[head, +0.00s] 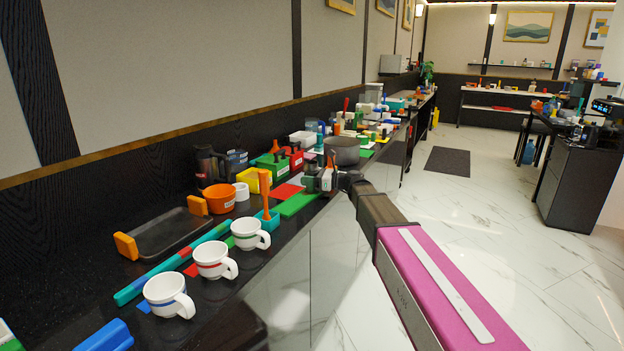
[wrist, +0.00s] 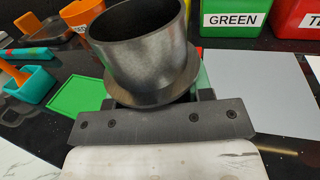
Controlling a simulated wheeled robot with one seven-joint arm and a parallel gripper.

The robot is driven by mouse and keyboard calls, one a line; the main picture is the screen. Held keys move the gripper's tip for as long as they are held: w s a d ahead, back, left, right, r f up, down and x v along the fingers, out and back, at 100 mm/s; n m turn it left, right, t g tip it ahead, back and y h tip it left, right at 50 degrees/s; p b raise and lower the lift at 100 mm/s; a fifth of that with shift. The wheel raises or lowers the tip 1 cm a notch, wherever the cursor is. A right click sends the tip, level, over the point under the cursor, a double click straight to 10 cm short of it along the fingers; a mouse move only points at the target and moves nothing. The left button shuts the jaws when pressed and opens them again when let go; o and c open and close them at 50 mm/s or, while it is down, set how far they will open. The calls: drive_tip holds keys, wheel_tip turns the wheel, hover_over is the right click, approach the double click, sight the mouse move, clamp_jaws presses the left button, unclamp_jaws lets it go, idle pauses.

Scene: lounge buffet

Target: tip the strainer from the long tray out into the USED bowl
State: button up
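The strainer (wrist: 140,52) is a dark metallic cup with a wide flange, upright in the wrist view. My gripper (wrist: 155,100) holds it; the flange hides most of the fingers. In the head view my gripper (head: 322,180) is over the counter's front edge, beside the green mat, and the strainer is hard to make out there. The USED bowl (head: 217,198) is orange with a white label, farther left along the counter; its side also shows in the wrist view (wrist: 84,22), left of the strainer. A dark long tray (head: 168,236) with orange end handles lies farther left.
White cups (head: 214,260) and a teal pot (head: 268,218) with an orange tool line the near edge. A teal bar (head: 175,262) lies behind the cups. A green box (wrist: 232,14) and a red box (wrist: 297,15) stand behind my gripper. The green mat (wrist: 80,92) is bare.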

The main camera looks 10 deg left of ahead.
sight(308, 165)
drive_tip(key=shift+o, duration=0.8)
clamp_jaws()
drive_tip(key=shift+r, duration=2.5)
